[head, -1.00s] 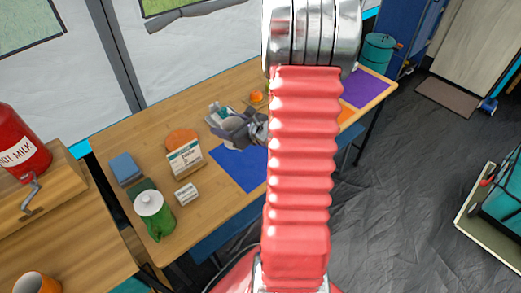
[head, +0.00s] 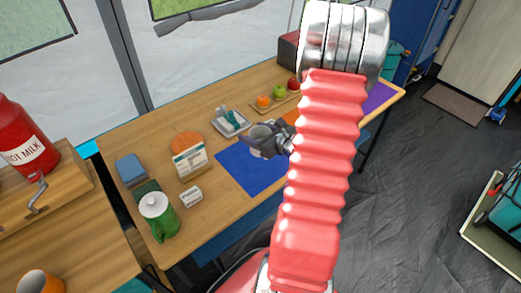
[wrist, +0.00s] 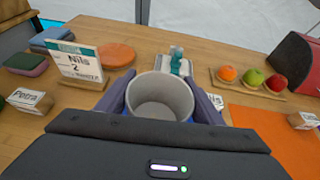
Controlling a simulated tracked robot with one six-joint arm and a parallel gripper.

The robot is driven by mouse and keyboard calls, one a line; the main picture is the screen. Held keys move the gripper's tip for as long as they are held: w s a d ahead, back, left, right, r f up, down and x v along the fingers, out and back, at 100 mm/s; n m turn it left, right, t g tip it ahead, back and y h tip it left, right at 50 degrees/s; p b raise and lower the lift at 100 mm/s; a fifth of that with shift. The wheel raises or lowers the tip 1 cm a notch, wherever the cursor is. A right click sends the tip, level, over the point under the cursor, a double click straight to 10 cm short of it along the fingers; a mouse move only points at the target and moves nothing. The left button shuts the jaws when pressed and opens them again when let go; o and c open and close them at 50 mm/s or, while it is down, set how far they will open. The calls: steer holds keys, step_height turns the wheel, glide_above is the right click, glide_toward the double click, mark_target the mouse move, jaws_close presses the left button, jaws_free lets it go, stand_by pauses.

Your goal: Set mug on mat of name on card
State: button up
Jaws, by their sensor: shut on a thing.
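My gripper (head: 277,142) is shut on a pale grey mug (head: 262,134). In the wrist view the mug (wrist: 160,97) is upright, mouth up, between both fingers. In the head view it appears over the far right part of the blue mat (head: 240,172); whether it touches cannot be told. The standing card (head: 190,160) is left of that mat; in the wrist view the card (wrist: 78,62) reads "Nils 2", with smaller text unclear. A name block (wrist: 30,100) left of the blue mat reads "Petra". An orange mat (wrist: 272,137) and a purple mat (head: 380,98) lie further right.
A cutlery tray (head: 230,122) and a board of fruit (head: 279,97) stand behind the mug. A name block (wrist: 303,120) by the orange mat is hard to read. A green pot (head: 157,212), sponges and an orange disc (head: 186,139) are at left.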

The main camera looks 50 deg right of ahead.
steer(key=shift+f, duration=2.25)
steer(key=shift+f, duration=0.1)
steer(key=shift+f, duration=2)
steer(key=o, duration=1.3)
steer(key=shift+f, duration=0.1)
steer(key=shift+c, duration=0.2)
steer(key=v, duration=1.2)
